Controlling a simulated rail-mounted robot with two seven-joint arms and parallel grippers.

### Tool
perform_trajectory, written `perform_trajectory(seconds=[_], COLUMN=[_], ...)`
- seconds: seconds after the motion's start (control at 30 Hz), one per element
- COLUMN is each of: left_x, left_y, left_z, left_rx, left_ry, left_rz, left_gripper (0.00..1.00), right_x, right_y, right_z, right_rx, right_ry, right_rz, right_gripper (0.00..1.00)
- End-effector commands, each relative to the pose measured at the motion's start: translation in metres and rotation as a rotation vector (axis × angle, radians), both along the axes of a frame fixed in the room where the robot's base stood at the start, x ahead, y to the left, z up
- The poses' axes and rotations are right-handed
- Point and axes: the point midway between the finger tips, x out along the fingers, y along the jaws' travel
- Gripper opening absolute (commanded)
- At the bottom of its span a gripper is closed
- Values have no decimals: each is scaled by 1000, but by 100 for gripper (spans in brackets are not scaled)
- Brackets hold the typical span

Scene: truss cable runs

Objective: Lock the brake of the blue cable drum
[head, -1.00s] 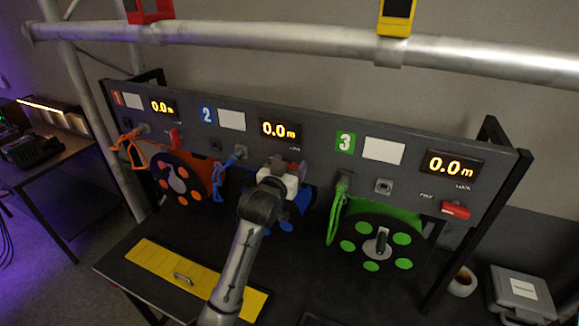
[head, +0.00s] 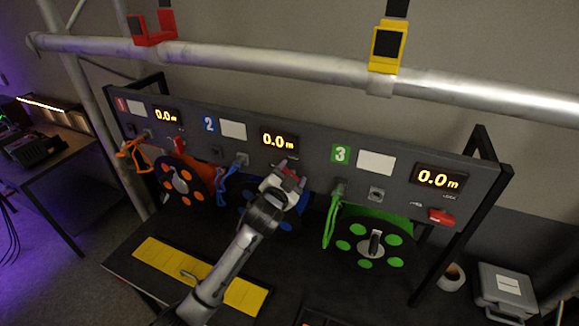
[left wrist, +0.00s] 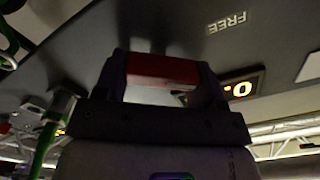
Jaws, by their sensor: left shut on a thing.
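The blue cable drum (head: 290,220) sits under the number 2 panel, partly hidden by my left arm. Its brake handle is red and shows between the fingers in the left wrist view (left wrist: 162,70). My left gripper (head: 288,178) is at the panel just above the drum, below the middle 0.0 m display. In the left wrist view the gripper (left wrist: 162,78) is shut on the red handle, with a dark finger on each side. A FREE label is on the panel near it. The handle's exact setting is hard to tell. My right gripper is not in view.
The orange drum (head: 183,183) is at left and the green drum (head: 373,243) at right. The green drum's red brake handle (head: 441,216) is by its LOCK label. A metal truss tube (head: 250,62) crosses above. A yellow panel (head: 165,262) lies in front.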

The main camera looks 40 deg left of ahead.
Motion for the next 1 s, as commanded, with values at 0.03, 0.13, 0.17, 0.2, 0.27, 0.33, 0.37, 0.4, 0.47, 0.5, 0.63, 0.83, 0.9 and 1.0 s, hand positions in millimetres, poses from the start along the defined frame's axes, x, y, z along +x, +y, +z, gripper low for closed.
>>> perform_trajectory(seconds=[0.03, 0.13, 0.17, 0.2, 0.27, 0.33, 0.37, 0.4, 0.47, 0.5, 0.63, 0.83, 0.9, 1.0], left_x=[0, 0, 0, 0, 1, 1, 1, 1, 1, 1, 1, 2, 2, 2], left_y=[0, -1, -1, -2, -2, -3, -3, -3, -3, -4, -4, -6, -6, -6], left_z=[4, 4, 3, 3, 3, 2, 2, 2, 2, 1, 0, -2, -3, -4], left_rx=[46, 136, 164, 200, 256, 319, 347, 382, 436, 472, 579, 719, 759, 808], left_ry=[15, 41, 49, 59, 75, 93, 101, 111, 126, 136, 167, 206, 218, 233], left_rz=[-1, 0, 0, 0, 0, -2, 0, 0, -1, -1, -1, -2, 0, -1], left_gripper=[40, 40, 40, 40, 40, 40, 40, 40, 40, 40, 40, 40, 40, 40], right_x=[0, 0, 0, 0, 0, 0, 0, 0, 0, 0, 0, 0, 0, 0], right_y=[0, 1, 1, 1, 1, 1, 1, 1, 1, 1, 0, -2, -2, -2], right_z=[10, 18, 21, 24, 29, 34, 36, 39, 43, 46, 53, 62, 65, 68], right_rx=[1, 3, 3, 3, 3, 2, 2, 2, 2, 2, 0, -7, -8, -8], right_ry=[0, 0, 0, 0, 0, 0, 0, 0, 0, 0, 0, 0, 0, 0], right_rz=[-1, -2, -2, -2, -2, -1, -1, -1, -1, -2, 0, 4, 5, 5], right_gripper=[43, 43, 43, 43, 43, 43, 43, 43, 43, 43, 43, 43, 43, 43])
